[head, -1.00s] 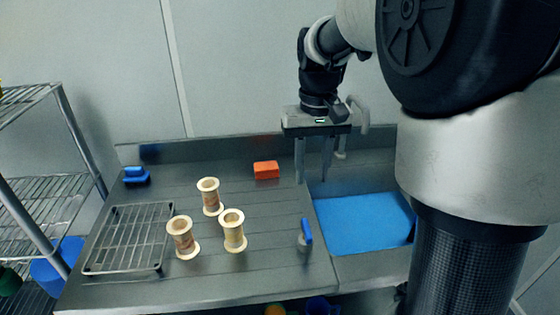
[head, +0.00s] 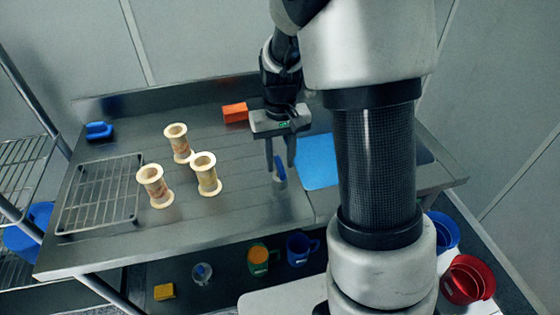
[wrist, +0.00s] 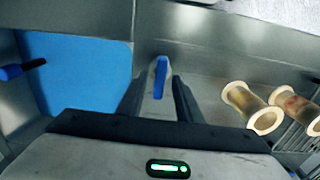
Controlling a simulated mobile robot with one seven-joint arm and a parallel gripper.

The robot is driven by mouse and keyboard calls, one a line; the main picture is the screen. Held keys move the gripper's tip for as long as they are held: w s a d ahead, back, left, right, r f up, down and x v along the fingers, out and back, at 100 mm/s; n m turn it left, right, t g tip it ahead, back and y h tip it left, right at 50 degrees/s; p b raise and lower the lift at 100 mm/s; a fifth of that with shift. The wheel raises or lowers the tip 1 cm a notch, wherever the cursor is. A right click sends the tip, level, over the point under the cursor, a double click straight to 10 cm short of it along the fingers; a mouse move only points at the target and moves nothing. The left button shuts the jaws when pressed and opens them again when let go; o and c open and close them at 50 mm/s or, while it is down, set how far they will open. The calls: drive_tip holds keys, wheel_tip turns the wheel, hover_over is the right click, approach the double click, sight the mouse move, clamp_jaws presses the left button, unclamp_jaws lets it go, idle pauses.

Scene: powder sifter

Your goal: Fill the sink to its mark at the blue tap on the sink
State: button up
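The sink is at the right of the steel counter, with a flat bright blue surface (head: 318,160) inside it. My arm hides part of it in the head view. I cannot tell whether the blue is water or lining, and no mark is visible. A blue-handled tap (head: 280,172) stands on the counter just left of the sink. My gripper (head: 281,165) points down over this handle. In the wrist view the upright blue handle (wrist: 160,77) lies between my fingers (wrist: 157,85), with gaps on both sides. My gripper is open.
Three wooden spools (head: 205,175) and a wire rack (head: 100,193) stand on the left counter. An orange block (head: 235,112) is at the back, a blue brush-like item (head: 99,131) back left. Another blue-ended lever (wrist: 10,72) shows at the sink's far side. Mugs (head: 258,260) are below.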

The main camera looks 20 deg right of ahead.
drive_tip(key=shift+f, duration=0.3)
clamp_jaws()
